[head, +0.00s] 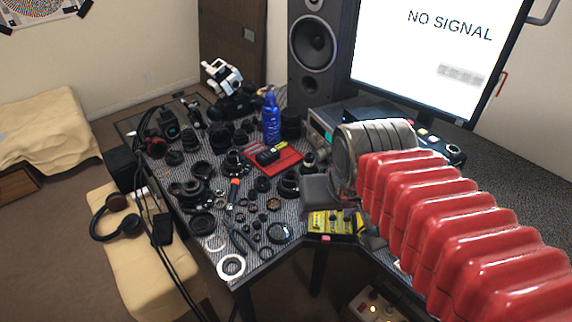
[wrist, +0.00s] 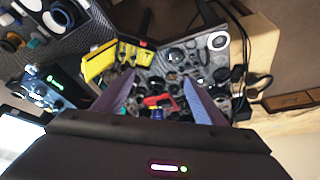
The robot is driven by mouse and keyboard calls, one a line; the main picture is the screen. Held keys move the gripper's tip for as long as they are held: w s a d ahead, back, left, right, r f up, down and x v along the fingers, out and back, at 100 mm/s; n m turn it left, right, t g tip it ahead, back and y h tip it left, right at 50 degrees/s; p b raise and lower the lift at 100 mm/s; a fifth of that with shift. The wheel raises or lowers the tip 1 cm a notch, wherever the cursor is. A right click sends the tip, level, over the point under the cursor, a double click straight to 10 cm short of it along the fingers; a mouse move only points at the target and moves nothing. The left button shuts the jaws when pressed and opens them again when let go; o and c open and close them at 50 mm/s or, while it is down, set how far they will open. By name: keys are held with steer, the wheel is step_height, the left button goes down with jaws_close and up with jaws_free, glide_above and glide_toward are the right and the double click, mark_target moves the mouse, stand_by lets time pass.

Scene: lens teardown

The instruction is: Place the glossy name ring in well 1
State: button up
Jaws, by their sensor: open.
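Many dark lens parts and rings lie on the grey patterned table (head: 262,254). I cannot tell which of them is the glossy name ring. A yellow tray (head: 347,228) with dark items in it sits at the table's front edge, partly behind my arm. It also shows in the wrist view (wrist: 98,62). I cannot make out well 1 or any number. My gripper (wrist: 160,82) is open, with its two fingers apart and nothing visible between them. In the head view its grey end is above the table, beside the yellow tray.
A white ring (head: 231,267) lies at the near table corner. A red mat (head: 287,160) holds a black item. A blue spray can (head: 271,118) stands behind it. A speaker (head: 312,50) and a monitor (head: 432,50) stand at the back. The table is crowded.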

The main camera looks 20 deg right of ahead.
steer(key=shift+n+t+y, duration=0.3)
steer(key=shift+n+t, duration=0.1)
steer(key=shift+n, duration=0.5)
steer(key=shift+s+a+r, duration=0.1)
steer(key=shift+s+a, duration=0.5)
steer(key=shift+a, duration=0.35)
steer(key=shift+s+a, duration=0.6)
steer(key=shift+a, duration=0.3)
